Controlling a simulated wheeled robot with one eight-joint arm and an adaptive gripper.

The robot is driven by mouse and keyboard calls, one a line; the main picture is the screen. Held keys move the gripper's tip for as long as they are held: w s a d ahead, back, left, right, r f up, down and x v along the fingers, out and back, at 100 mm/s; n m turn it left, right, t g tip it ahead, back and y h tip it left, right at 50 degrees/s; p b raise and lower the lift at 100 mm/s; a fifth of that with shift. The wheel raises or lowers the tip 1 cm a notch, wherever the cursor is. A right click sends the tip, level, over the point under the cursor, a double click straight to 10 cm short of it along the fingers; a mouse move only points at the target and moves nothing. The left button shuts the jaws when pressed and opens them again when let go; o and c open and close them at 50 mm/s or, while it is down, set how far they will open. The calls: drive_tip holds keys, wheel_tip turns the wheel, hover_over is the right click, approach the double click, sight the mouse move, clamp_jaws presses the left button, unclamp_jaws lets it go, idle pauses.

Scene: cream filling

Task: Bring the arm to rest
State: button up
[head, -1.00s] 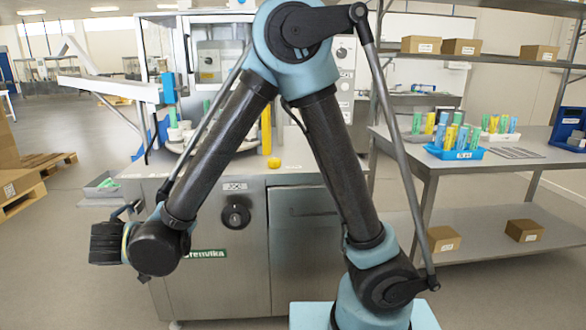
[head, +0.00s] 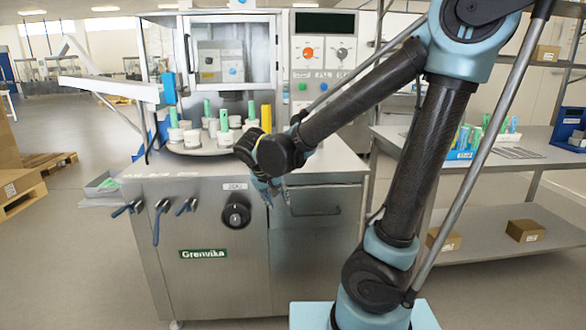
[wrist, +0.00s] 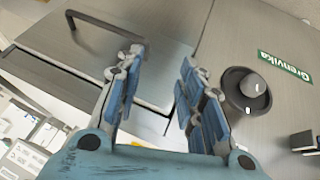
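My arm rises from its blue base and bends over at a high blue elbow (head: 470,45). Its black forearm (head: 360,95) slopes down to the left. My gripper (head: 270,195) hangs in front of the machine's front panel, near the black knob (head: 236,211). In the wrist view my gripper (wrist: 160,62) shows two blue fingers held apart with nothing between them. The knob (wrist: 247,92) and a door handle (wrist: 105,22) lie beyond the fingers.
The filling machine (head: 200,290) stands close in front, with several white cups (head: 193,138) on its round table. Handles (head: 160,208) stick out at its front left. A shelf table (head: 510,165) with a blue tray of tubes (head: 460,153) stands right. Floor at left is open.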

drive_tip(key=s+d+f+g, duration=0.1)
drive_tip(key=s+d+g, duration=0.3)
drive_tip(key=d, duration=1.3)
drive_tip(key=s+d+f+y, duration=0.1)
drive_tip(key=s+d+f, duration=0.1)
drive_tip(key=s, duration=0.3)
drive_tip(key=s+d+f+m+y, duration=0.1)
drive_tip(key=s+d+f, duration=0.2)
drive_tip(key=s+d, duration=0.2)
drive_tip(key=shift+s+d+f+y, duration=0.15)
drive_tip(key=shift+s+y, duration=0.15)
drive_tip(key=shift+s, duration=0.25)
drive_tip(key=shift+w, duration=0.1)
drive_tip(key=shift+w+f, duration=0.2)
drive_tip(key=shift+w, duration=0.15)
drive_tip(key=shift+d, duration=0.1)
